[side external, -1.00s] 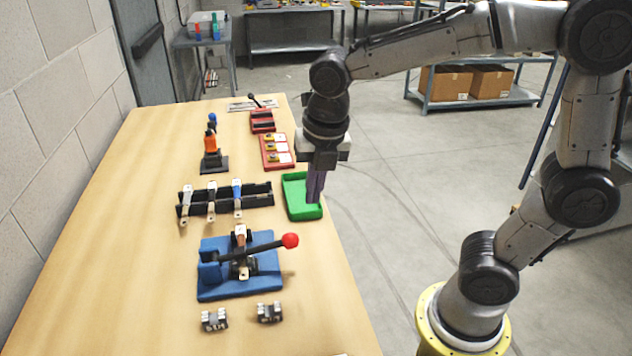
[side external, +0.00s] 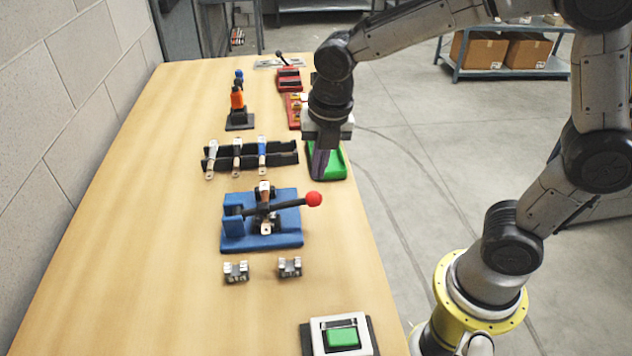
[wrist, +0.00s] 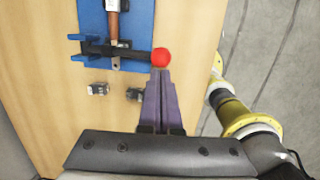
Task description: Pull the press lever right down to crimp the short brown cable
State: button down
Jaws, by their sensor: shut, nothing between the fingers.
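The blue press (side external: 236,228) stands on the table with its black lever (side external: 283,206) reaching out to the right, roughly level, ending in a red ball (side external: 313,199). The short brown cable (side external: 264,191) sits in the press, and its brown part (wrist: 113,24) also shows in the wrist view. My gripper (side external: 321,174) is shut and empty, pointing down just behind the red ball in the side view. In the wrist view its purple fingertips (wrist: 161,74) appear right by the ball (wrist: 160,57); I cannot tell whether they touch.
A green tray (side external: 341,171) lies partly behind my gripper. A black rack (side external: 288,153) with several cables stands behind the press. Two small metal blocks (side external: 236,271) (side external: 290,267) lie in front of it. A green button box (side external: 342,337) is nearest the camera.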

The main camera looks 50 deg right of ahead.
aim_at(314, 193)
jog(key=shift+w+d+f, duration=0.1)
jog(key=shift+w+f, duration=0.15)
jog(key=shift+f, duration=1)
jog(key=shift+w+f, duration=0.2)
jog(key=shift+f, duration=1)
